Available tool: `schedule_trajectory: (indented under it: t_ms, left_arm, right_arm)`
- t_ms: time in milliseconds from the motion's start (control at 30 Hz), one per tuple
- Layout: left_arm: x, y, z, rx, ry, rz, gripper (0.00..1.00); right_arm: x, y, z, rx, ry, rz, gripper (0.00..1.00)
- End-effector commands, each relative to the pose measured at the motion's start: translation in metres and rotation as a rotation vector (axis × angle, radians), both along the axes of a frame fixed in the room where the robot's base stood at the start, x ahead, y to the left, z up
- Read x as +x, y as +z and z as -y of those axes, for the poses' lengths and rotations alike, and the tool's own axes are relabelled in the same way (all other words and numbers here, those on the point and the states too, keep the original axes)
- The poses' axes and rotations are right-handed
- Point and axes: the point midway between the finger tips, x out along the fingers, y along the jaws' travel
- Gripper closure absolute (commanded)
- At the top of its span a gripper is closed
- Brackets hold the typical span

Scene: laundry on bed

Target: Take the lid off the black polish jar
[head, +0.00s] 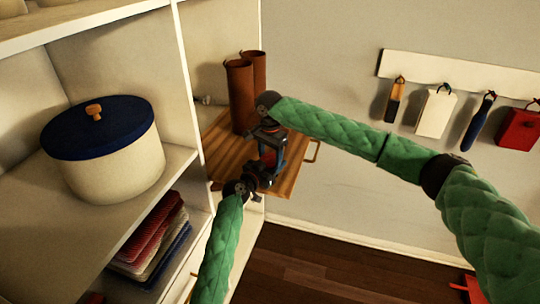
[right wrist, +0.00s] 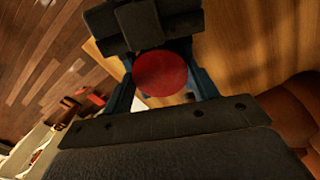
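A red round disc (right wrist: 160,74), seen from above in the right wrist view, looks like the lid of the polish jar. A small red patch (head: 267,158) of it shows between my grippers in the head view. My right gripper (right wrist: 162,88) has a blue finger at each side of the disc, and both look flush with its edge. In the head view my right gripper (head: 268,150) is above my left gripper (head: 257,175). My left gripper's dark body (right wrist: 150,25) also shows behind the disc; its fingertips and the jar's body are mostly hidden.
A wooden board (head: 228,155) lies under the grippers. Tall brown boots (head: 239,95) stand at its back left. A shelf holds a cream pot (head: 110,165) with a blue lid (head: 100,127) and folded cloths (head: 150,240). Items hang from a wall rack (head: 450,75). Right-hand floor is mostly clear.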

Motion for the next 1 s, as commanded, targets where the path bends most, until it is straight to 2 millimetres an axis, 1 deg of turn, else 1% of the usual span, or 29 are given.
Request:
schedule_trajectory:
  t_ms: [167,267,367,600,700,800,1000]
  left_arm:
    - [-0.0001,0.0004,0.0003,-0.001,0.0,0.001,1.0]
    - [-0.0001,0.0004,0.0003,0.0,-0.001,0.0,1.0]
    - [-0.0002,0.0004,0.0004,0.0,-0.001,0.0,1.0]
    - [-0.0001,0.0005,0.0004,-0.001,-0.001,0.001,1.0]
    - [-0.0002,0.0004,0.0004,0.0,-0.001,0.0,1.0]
    - [-0.0001,0.0004,0.0003,0.0,-0.001,0.0,1.0]
    - [-0.0001,0.0004,0.0003,-0.001,0.0,0.001,1.0]
  right_arm:
    - [0.0,0.0003,-0.0003,0.0,0.002,0.0,0.69]
    - [-0.0001,0.0001,-0.0003,0.001,0.034,0.001,0.69]
    - [-0.0003,-0.0003,-0.0004,0.001,0.128,-0.001,0.69]
    - [-0.0002,0.0006,-0.0003,0.001,0.435,0.0,0.69]
    - [-0.0002,0.0004,-0.0001,0.002,0.522,0.0,0.69]
    - [-0.0001,0.0004,-0.0001,0.001,0.569,0.0,0.69]
    - [0.0,0.0005,0.0003,0.0,0.581,0.0,0.69]
